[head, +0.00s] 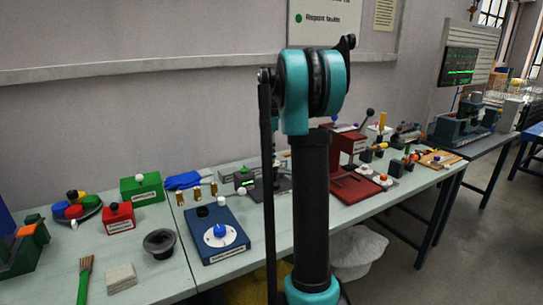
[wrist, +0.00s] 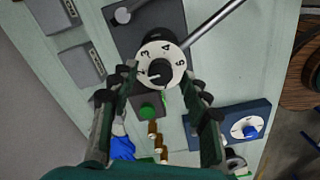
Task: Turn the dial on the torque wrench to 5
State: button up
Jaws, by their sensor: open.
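My gripper (wrist: 162,84) is open, with one dark finger on each side of the dial's lower part. I cannot tell whether the fingers touch the dial. The dial's set number is too small to tell. In the head view my arm hides the gripper and the dial.
A blue box with a blue-knobbed white dial (head: 220,235) stands near the table's front; it also shows in the wrist view (wrist: 258,112). Brass pieces (wrist: 156,140), a green-knobbed box (wrist: 150,111) and blue cloth (wrist: 122,148) lie close below. A red press (head: 345,190) stands to the right.

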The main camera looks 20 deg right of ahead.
jog(key=shift+f, duration=0.5)
grip_shut()
